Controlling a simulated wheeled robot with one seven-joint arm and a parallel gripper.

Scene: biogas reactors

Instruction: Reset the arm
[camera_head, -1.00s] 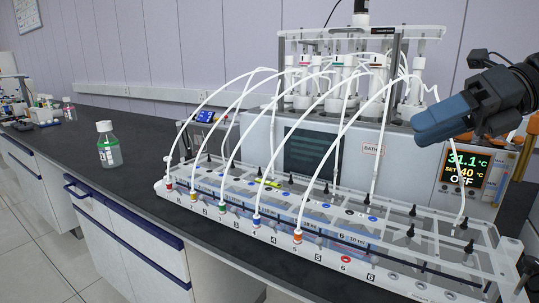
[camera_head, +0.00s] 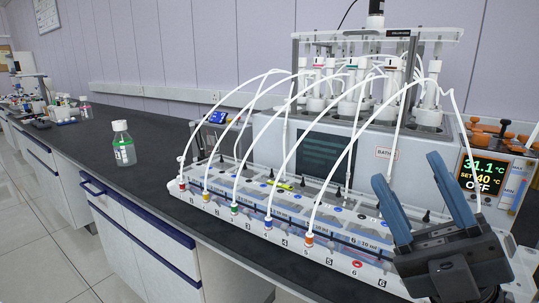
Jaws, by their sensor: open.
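My gripper (camera_head: 422,205) is at the lower right in the head view, with its two blue fingers spread apart, pointing up, and nothing between them. It appears in front of the right end of the white tube rack (camera_head: 330,262) and hides part of it. White tubes with coloured ends arch from the rack up to the reactor bottles (camera_head: 358,85) on the water bath (camera_head: 262,150). I cannot tell how far the gripper is from the rack.
The bath's display (camera_head: 483,174) reads 31.1 °C, set 40 °C, OFF. Small equipment stands at the bench's far left end. The bench around the green bottle is largely clear.

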